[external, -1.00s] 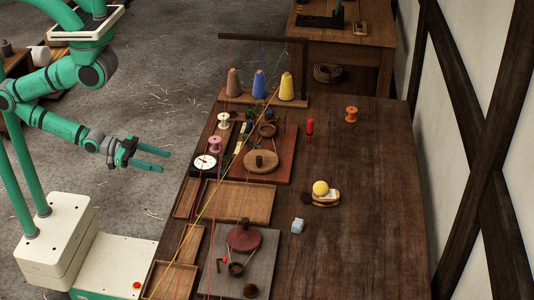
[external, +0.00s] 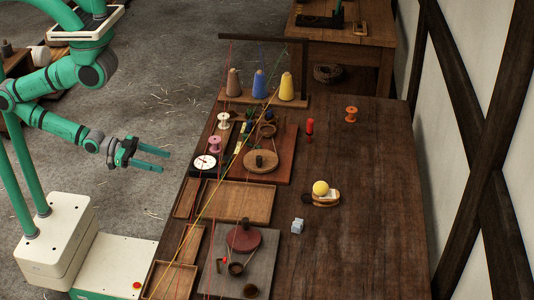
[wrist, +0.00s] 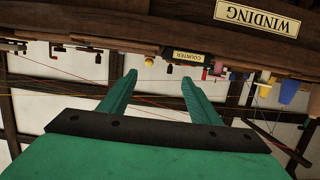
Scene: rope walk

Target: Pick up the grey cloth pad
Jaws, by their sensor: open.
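A small pale grey block-like thing (external: 297,226), which looks like the grey cloth pad, lies on the bare wood of the table, right of the grey board. It is too small to make out any cloth texture. My gripper (external: 165,161) is open and empty, off the left side of the table and well to the upper left of the pad. In the wrist view my gripper (wrist: 158,76) has two green fingers apart with nothing between them. I cannot make out the pad in the wrist view.
A grey board (external: 265,262) with a dark red disc stands left of the pad. A yellow ball on a wooden holder (external: 326,199) is just beyond it. Shallow wooden trays (external: 238,202), spools and taut coloured strings line the left side. The table's right side is clear.

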